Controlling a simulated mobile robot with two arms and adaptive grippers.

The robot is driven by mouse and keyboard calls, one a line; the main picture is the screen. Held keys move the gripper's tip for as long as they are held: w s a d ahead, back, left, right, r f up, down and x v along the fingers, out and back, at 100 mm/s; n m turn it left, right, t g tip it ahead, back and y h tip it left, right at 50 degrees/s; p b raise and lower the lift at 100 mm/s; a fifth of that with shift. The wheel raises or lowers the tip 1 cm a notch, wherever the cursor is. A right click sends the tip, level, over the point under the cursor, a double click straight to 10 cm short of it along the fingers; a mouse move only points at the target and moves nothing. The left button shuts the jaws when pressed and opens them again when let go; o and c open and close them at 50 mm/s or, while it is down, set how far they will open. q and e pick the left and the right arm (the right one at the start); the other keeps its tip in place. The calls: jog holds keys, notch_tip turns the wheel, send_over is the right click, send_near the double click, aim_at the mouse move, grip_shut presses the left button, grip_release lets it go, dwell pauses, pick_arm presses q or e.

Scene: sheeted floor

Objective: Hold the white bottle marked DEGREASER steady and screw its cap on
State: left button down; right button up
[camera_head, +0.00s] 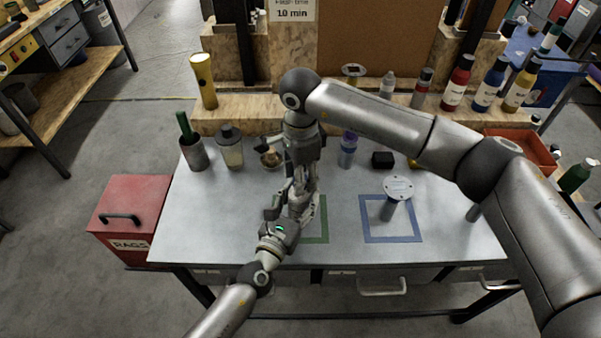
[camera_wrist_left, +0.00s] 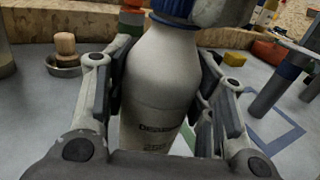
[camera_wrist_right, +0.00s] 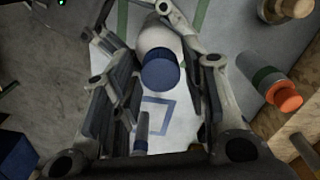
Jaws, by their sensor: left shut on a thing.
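The white bottle marked DEGREASER (camera_wrist_left: 160,95) stands upright between the fingers of my left gripper (camera_head: 300,203), which is shut on its body. In the head view my arms mostly hide it, near the green square outline (camera_head: 322,228). The blue cap (camera_wrist_right: 160,76) sits at the bottle's top; it also shows at the upper edge of the left wrist view (camera_wrist_left: 173,8). I cannot tell how far it is threaded. My right gripper (camera_wrist_right: 172,92) points down from above, its fingers open on either side of the cap, with visible gaps.
A disc-topped stand (camera_head: 397,188) is inside the blue square outline (camera_head: 364,228). A cup (camera_head: 194,155), a clear bottle (camera_head: 230,148) and a small dish with a wooden knob (camera_wrist_left: 65,58) stand behind left. A back ledge carries several bottles. The table's front left is clear.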

grip_shut()
jog(key=m, duration=0.9)
jog(key=shift+o, duration=2)
grip_release()
notch_tip(320, 180, up, 12)
